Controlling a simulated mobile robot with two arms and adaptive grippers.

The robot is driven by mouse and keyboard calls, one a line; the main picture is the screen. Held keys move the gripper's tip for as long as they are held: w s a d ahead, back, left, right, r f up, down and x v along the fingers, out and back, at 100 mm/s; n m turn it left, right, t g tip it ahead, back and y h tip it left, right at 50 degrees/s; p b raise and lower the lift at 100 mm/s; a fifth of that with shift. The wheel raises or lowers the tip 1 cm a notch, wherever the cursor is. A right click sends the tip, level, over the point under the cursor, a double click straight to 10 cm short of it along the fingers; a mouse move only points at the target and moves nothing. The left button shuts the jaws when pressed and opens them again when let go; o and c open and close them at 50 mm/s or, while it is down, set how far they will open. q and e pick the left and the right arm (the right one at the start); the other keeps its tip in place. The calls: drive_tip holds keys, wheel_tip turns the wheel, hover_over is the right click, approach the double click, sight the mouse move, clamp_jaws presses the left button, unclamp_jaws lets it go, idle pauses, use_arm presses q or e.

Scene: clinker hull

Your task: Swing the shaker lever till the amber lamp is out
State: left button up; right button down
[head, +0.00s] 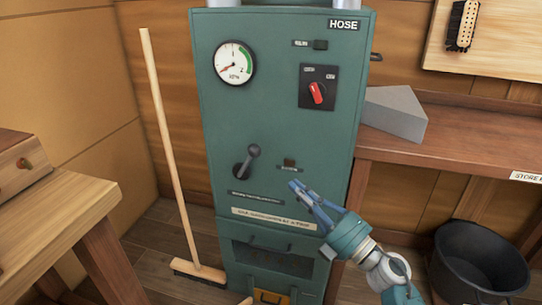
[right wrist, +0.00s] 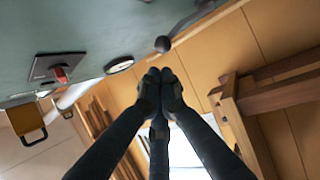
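The shaker lever (head: 248,160) is a dark lever with a round knob on the front of a green cabinet (head: 285,120). It tilts up and to the right from its pivot. Its dark knob also shows in the right wrist view (right wrist: 163,44), just beyond the fingertips. A small dark brownish square (head: 289,163) with a label sits right of the lever; I cannot tell whether it is the amber lamp, and it shows no clear glow. My right gripper (head: 296,187) is shut and empty, below and right of the lever, apart from it. My left gripper is out of view.
The cabinet also carries a round gauge (head: 234,63) and a red rotary switch (head: 317,93). A broom (head: 168,140) leans at its left. A bench (head: 455,160) with a grey wedge (head: 395,112) stands right, above a black bucket (head: 482,262). A wooden table (head: 75,225) stands left.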

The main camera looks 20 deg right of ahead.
approach(260, 152)
drive_tip(key=x, duration=0.5)
drive_tip(key=shift+w+a, duration=0.1)
drive_tip(key=shift+a, duration=0.15)
drive_tip(key=shift+x, duration=0.75)
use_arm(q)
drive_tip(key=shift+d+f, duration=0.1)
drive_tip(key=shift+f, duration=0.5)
use_arm(e)
drive_tip(key=shift+w+r, duration=0.1)
